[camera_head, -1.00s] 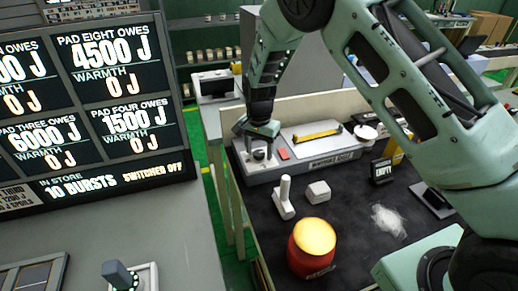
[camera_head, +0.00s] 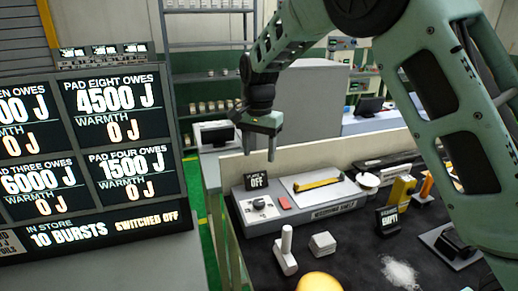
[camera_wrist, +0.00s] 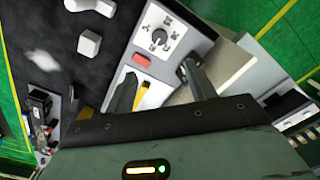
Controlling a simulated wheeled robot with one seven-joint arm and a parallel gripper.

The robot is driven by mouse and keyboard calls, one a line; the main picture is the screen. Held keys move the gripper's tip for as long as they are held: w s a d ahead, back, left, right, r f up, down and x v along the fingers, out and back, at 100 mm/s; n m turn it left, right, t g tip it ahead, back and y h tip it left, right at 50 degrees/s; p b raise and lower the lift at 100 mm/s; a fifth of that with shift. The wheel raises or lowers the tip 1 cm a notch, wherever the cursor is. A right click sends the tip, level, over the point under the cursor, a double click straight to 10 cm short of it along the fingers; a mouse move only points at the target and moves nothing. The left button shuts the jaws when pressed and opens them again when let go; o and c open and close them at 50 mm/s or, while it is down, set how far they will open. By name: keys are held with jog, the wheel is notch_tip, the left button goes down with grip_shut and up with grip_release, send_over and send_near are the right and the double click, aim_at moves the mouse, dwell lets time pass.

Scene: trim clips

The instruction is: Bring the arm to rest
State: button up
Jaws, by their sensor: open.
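My gripper (camera_head: 259,143) hangs above the back left corner of the dark bench, in the air over the grey weighing unit (camera_head: 309,206). Its fingers are apart with nothing between them. In the wrist view, my gripper (camera_wrist: 160,85) shows two open fingers over the unit. The unit carries a dial panel (camera_head: 262,203) on its left, a red block (camera_head: 285,202) and a pale tray with a yellow bar (camera_head: 317,184). A small black sign reading OFF (camera_head: 258,182) stands behind the dial. The dial also shows in the wrist view (camera_wrist: 157,40).
A white upright handle (camera_head: 286,250), a pale block (camera_head: 322,244) and a yellow-topped container (camera_head: 319,283) stand on the dark bench (camera_head: 355,255). White powder (camera_head: 400,274) lies at right. A scoreboard (camera_head: 90,150) stands at left. A low pale wall (camera_head: 330,150) runs behind the unit.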

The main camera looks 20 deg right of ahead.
jog(key=shift+r, duration=0.55)
